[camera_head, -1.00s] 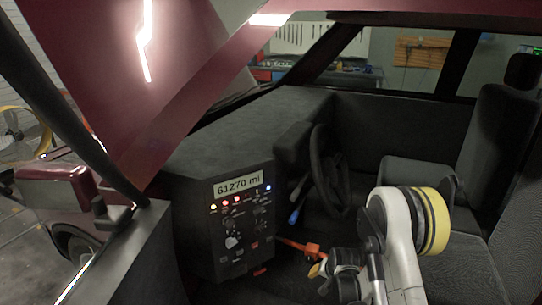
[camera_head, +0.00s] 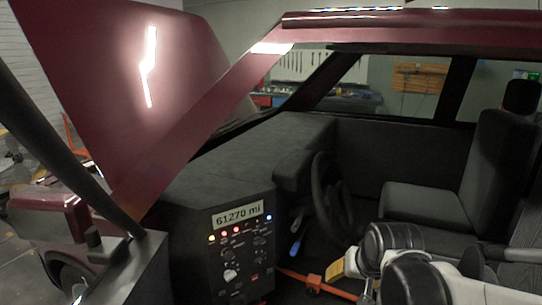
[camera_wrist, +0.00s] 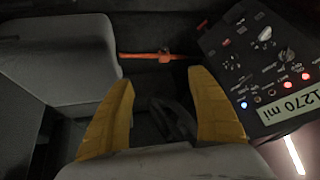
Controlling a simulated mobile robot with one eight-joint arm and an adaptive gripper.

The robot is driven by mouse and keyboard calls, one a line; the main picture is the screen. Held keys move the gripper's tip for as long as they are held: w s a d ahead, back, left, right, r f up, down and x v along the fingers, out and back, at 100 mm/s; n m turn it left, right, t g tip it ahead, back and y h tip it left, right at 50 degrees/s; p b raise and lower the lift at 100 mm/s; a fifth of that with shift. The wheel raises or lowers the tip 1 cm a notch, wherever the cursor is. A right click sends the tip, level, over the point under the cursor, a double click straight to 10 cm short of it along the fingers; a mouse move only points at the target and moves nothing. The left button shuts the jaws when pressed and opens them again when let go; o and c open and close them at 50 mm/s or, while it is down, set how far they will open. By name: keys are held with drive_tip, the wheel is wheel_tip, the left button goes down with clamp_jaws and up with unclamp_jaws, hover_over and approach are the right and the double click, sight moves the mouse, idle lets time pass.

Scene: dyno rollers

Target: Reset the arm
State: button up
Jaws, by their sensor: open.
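My gripper (camera_wrist: 162,76) shows in the wrist view as two yellow fingers spread apart with nothing between them. In the head view, my white and black arm is folded low at the right, inside the vehicle cabin. A yellow finger (camera_head: 338,270) shows beside it; the rest of the gripper is hidden or unclear there. The arm is right of the steering wheel (camera_head: 328,190) and in front of the seat (camera_head: 425,205).
A black console (camera_head: 237,255) with lit buttons reads 61270 mi; it also shows in the wrist view (camera_wrist: 262,75). An orange bar (camera_head: 330,288) lies low beside it. A dark red door frame and roof edge (camera_head: 390,25) surround the opening.

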drive_tip(key=s+r+n, duration=0.1)
drive_tip(key=s+r, duration=0.2)
drive_tip(key=s, duration=1.3)
drive_tip(key=shift+s+n+t, duration=0.15)
drive_tip(key=shift+n+t, duration=0.25)
drive_tip(key=shift+f, duration=0.1)
idle(0.3)
